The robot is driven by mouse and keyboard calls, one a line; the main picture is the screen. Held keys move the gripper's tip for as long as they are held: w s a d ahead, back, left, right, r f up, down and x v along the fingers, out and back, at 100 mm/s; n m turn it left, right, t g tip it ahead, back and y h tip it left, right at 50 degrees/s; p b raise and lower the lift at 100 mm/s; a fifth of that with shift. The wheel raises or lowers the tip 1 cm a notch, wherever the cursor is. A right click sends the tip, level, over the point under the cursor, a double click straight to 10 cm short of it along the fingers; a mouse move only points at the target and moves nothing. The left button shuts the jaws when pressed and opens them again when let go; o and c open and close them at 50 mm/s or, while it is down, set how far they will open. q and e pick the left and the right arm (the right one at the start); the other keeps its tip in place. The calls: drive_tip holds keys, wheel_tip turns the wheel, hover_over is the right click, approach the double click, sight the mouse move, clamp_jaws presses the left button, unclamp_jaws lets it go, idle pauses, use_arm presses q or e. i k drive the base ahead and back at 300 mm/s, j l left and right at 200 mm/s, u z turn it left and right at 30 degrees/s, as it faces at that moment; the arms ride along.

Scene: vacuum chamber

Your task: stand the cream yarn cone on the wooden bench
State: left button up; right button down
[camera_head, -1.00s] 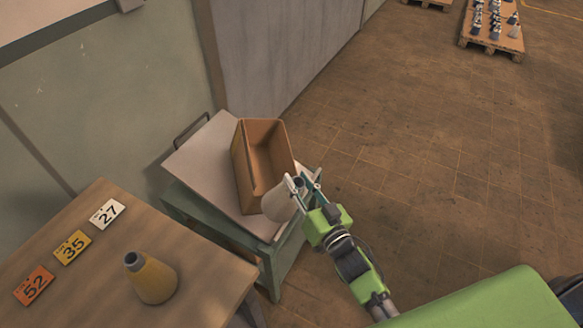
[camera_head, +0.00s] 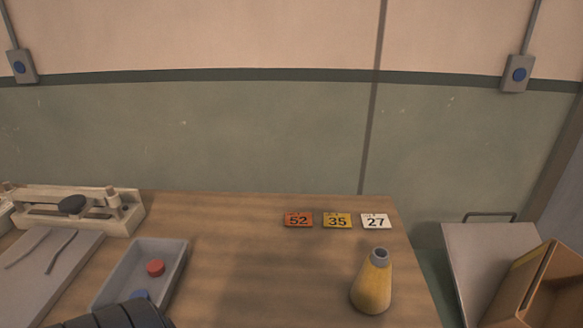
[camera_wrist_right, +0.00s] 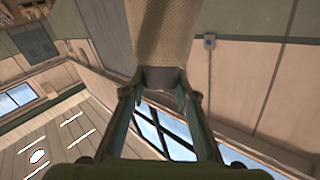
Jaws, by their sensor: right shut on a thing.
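The cream yarn cone (camera_wrist_right: 160,35) shows in the right wrist view, with its woven body at the top and its grey tip towards me. My right gripper (camera_wrist_right: 160,82) is shut on that grey tip, one finger on each side. The cone's far end is cut off by the frame. Neither the cream cone nor my right gripper shows in the head view. The wooden bench (camera_head: 235,260) fills the lower middle of the head view.
A yellow yarn cone (camera_head: 372,288) stands upright near the bench's right end. Behind it lie number cards 52 (camera_head: 298,220), 35 (camera_head: 337,220) and 27 (camera_head: 375,221). A grey tray (camera_head: 170,268) is on the left. The bench middle looks clear. A cardboard box (camera_head: 540,290) stands right.

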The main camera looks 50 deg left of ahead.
sight(304, 298)
drive_tip(key=u, duration=1.15)
drive_tip(key=k+u, duration=0.1)
drive_tip(key=u, duration=0.35)
drive_tip(key=k+u, duration=0.1)
drive_tip(key=u, duration=0.35)
drive_tip(key=k+u, duration=0.1)
drive_tip(key=u, duration=0.35)
drive_tip(key=k+j, duration=0.2)
drive_tip(key=k, duration=0.2)
